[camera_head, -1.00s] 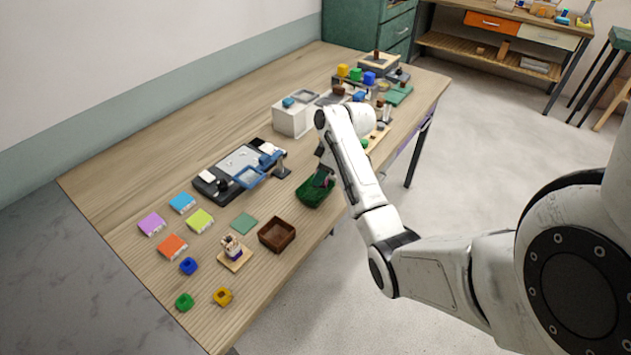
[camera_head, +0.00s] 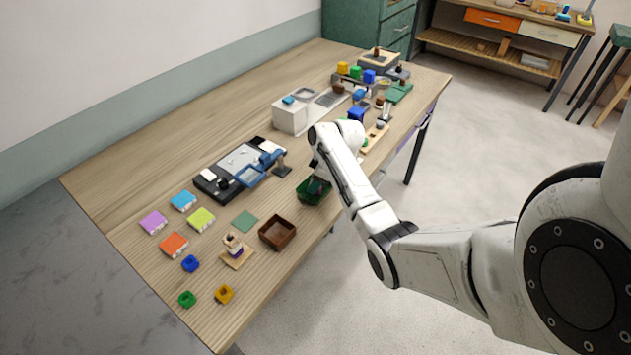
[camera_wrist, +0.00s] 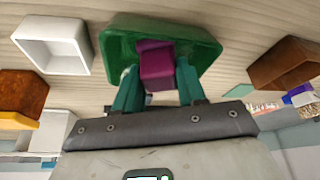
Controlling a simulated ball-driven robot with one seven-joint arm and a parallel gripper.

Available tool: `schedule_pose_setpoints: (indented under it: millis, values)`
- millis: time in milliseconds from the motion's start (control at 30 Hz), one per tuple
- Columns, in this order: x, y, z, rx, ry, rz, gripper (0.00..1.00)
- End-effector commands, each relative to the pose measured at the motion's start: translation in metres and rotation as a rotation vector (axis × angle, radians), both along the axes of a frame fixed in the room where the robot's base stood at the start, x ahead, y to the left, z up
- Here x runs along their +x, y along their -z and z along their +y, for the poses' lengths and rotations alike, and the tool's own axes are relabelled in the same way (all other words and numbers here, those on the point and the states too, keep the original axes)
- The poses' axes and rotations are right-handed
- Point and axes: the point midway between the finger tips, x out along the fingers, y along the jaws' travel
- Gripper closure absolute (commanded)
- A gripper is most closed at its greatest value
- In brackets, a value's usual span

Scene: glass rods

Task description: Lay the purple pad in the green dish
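The purple pad (camera_wrist: 156,65) is a small magenta block between the fingertips in the wrist view. My gripper (camera_wrist: 157,75) has teal fingers that appear closed on its two sides. The green dish (camera_wrist: 108,40) lies right behind the pad in that view, and the pad appears to be within its rim. Whether it touches the dish floor is unclear. In the head view the green dish (camera_head: 312,199) sits near the table's front edge, with my gripper (camera_head: 319,187) down over it. The pad is hidden there by my gripper.
A brown box (camera_head: 278,232) stands left of the dish, with a wooden stand (camera_head: 236,253) beyond it. A black tray with a blue frame (camera_head: 240,172) is behind. Coloured packets and small blocks lie at left. A wooden board (camera_head: 375,137) lies to the right.

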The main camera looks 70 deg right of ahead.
Motion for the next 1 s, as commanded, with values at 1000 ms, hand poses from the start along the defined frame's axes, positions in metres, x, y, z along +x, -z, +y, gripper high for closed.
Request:
schedule_pose_setpoints:
  millis: [1000]
  values:
    - [-0.038,-0.093,-0.006,-0.002,0.001,-0.002,0.49]
